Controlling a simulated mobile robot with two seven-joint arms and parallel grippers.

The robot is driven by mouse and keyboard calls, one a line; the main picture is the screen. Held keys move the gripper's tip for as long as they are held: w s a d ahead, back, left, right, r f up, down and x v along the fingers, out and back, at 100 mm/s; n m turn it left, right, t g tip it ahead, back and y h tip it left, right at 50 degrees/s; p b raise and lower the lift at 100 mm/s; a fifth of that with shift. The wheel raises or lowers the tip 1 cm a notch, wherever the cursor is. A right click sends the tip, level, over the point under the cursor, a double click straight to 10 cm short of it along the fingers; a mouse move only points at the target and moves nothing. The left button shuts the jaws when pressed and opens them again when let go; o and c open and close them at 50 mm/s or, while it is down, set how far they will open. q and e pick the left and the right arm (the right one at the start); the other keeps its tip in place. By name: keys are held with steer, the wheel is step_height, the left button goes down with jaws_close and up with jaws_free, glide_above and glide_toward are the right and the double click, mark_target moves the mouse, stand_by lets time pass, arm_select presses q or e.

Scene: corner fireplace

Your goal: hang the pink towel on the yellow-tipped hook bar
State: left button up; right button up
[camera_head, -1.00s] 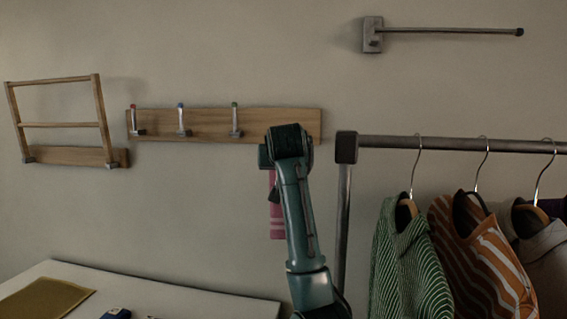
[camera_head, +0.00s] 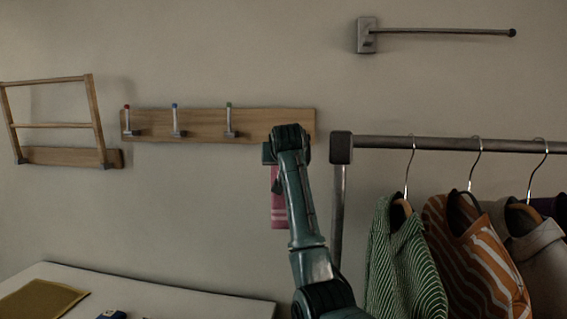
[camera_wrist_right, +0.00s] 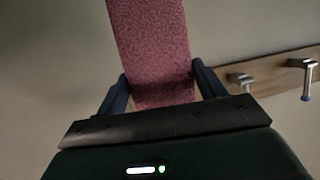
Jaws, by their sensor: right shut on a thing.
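The pink towel (camera_head: 279,205) hangs below my right gripper, partly hidden behind my right arm in the head view. In the right wrist view the towel (camera_wrist_right: 150,45) runs up between the two fingers of my right gripper (camera_wrist_right: 162,90), which is shut on it. The wooden hook bar (camera_head: 205,124) is on the wall left of my right arm. Its visible hooks have red (camera_head: 127,107), blue (camera_head: 174,106) and green (camera_head: 229,105) tips. I see no yellow tip; my arm covers part of the bar's right end. My left gripper is not in view.
A metal clothes rail (camera_head: 450,144) with hanging shirts stands right of my arm. A wooden rack (camera_head: 55,125) is on the wall at left, and a metal rod (camera_head: 440,31) is above right. A white table (camera_head: 190,298) is below left.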

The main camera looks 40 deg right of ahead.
steer(key=x, duration=0.3)
steer(key=d+x, duration=0.1)
steer(key=x, duration=0.1)
steer(key=shift+s+d+f, duration=0.1)
steer(key=shift+s+d, duration=0.05)
stand_by(0.3)
stand_by(0.4)
stand_by(0.5)
steer(key=o, duration=1.2)
steer(key=shift+f, duration=0.1)
steer(key=shift+o, duration=0.2)
steer(key=b+v, duration=0.4)
steer(key=v, duration=0.9)
